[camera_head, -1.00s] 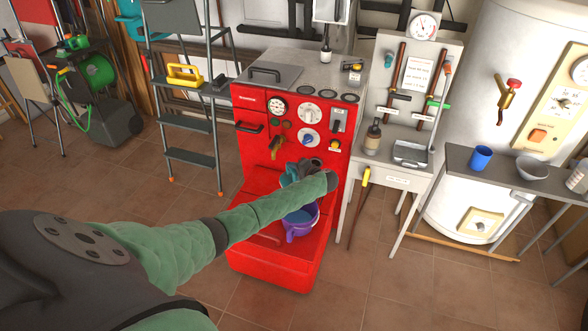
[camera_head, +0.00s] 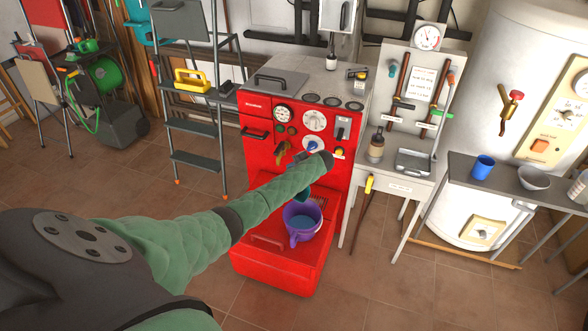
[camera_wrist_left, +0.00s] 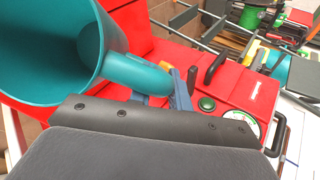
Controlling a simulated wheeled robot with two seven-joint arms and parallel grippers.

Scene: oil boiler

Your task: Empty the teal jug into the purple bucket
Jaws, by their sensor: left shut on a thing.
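The teal jug (camera_wrist_left: 45,60) fills the upper left of the left wrist view, its wide mouth showing and no liquid visible inside. In the head view only a small teal part of the jug (camera_head: 303,195) shows below my left wrist, above the back of the bucket. My left gripper (camera_wrist_left: 172,92) is shut on the jug's handle; in the head view my forearm mostly hides it. The purple bucket (camera_head: 295,236) stands upright on the red boiler's low front ledge, with bluish liquid inside. My right gripper is not in view.
The red boiler (camera_head: 262,150) with dials and knobs rises behind the bucket. A white side table (camera_head: 392,184) with a bottle and tray stands to the right. A stepladder (camera_head: 194,130) stands to the left. The tiled floor in front is clear.

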